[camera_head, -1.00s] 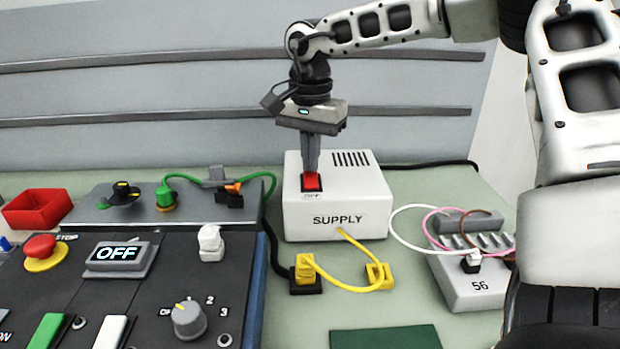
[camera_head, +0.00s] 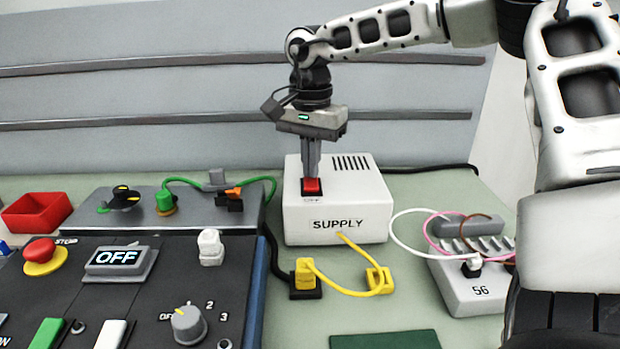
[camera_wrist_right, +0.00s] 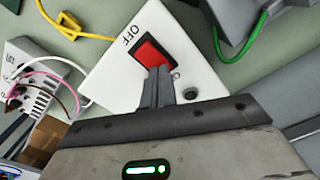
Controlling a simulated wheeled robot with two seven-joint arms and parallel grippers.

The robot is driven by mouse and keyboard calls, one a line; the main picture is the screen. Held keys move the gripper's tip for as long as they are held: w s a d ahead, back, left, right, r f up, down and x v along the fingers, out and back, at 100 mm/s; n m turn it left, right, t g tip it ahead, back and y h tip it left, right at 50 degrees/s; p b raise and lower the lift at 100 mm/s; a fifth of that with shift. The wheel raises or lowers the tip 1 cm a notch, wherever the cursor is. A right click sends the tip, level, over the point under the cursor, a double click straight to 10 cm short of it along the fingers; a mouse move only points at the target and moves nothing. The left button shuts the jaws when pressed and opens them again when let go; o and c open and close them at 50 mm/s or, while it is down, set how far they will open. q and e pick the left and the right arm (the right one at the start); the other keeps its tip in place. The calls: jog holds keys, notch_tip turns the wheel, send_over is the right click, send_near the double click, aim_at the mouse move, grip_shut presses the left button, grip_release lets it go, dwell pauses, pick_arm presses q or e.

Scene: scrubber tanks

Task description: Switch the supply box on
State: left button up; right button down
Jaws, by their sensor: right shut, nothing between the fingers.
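The supply box (camera_head: 335,222) is a white box with the label SUPPLY on its front and vent slots on top. Its red rocker switch (camera_head: 312,187) sits on the top left, and the wrist view shows the switch (camera_wrist_right: 152,52) with OFF printed by the end away from my fingers. My right gripper (camera_head: 312,176) points down, shut and empty, with its fingertips at the rear end of the switch. In the wrist view the fingertips (camera_wrist_right: 156,70) overlap that end; I cannot tell whether they press on it. My left gripper is not in view.
A control panel (camera_head: 150,285) with an OFF display (camera_head: 117,258) stands at the left. A yellow cable (camera_head: 345,288) lies before the box. A terminal block (camera_head: 472,285) with wires stands at the right. A red bin (camera_head: 37,212) is at far left.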

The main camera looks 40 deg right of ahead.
jog(key=shift+r+p, duration=2.1)
jog(key=shift+r, duration=1.05)
jog(key=shift+f, duration=0.1)
